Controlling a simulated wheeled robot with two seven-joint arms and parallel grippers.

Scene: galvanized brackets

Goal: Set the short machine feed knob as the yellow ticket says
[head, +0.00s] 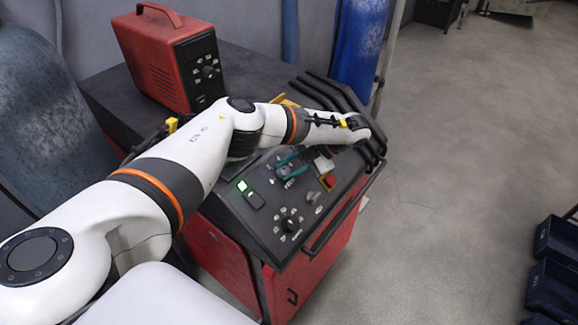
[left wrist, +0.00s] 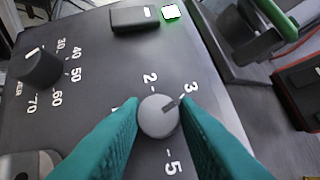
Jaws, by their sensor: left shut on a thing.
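The feed knob (left wrist: 159,117) is a round grey dial on the dark sloping panel (head: 262,228) of the low red machine. In the left wrist view its dark pointer mark aims up and right, toward the 3. The printed 2, 3 and 5 show around it; other marks are hidden by my fingers. My left gripper (head: 288,166) has teal fingers, shut on the knob from both sides; they also show in the left wrist view (left wrist: 158,130). A yellow piece (head: 285,101), possibly the ticket, is partly hidden behind my left arm, with no readable writing. My right gripper is out of view.
A black knob (left wrist: 38,67) with a 30 to 70 scale sits beside the feed knob. A green-lit switch (head: 242,186) is on the panel. A red box unit (head: 165,60) stands behind, and black rails (head: 345,95) flank the panel. Open floor lies right.

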